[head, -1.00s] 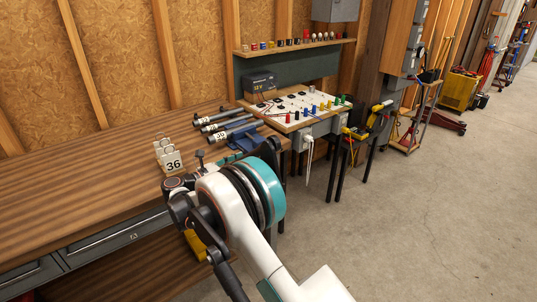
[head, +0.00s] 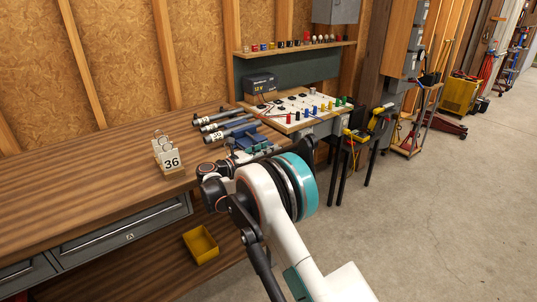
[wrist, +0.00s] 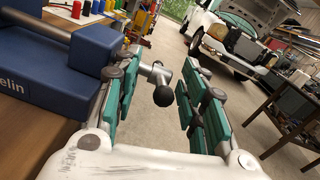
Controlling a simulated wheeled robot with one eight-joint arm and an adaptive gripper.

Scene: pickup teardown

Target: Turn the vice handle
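The blue vice (wrist: 50,55) fills the left of the wrist view. In the head view the vice (head: 246,139) sits at the bench's right end, partly hidden behind my arm. The vice handle (wrist: 158,73) is a silver bar with a black ball knob (wrist: 164,96) at its near end. My gripper (wrist: 161,64) is open, with green-padded fingers on either side of the handle in the wrist view. The knob shows in the gap between them, and no contact is visible. Whether the handle lies fully between the fingertips in depth, I cannot tell.
A white board with coloured knobs (head: 295,106) is behind the vice. A yellow bin (head: 202,244) sits on the lower shelf.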

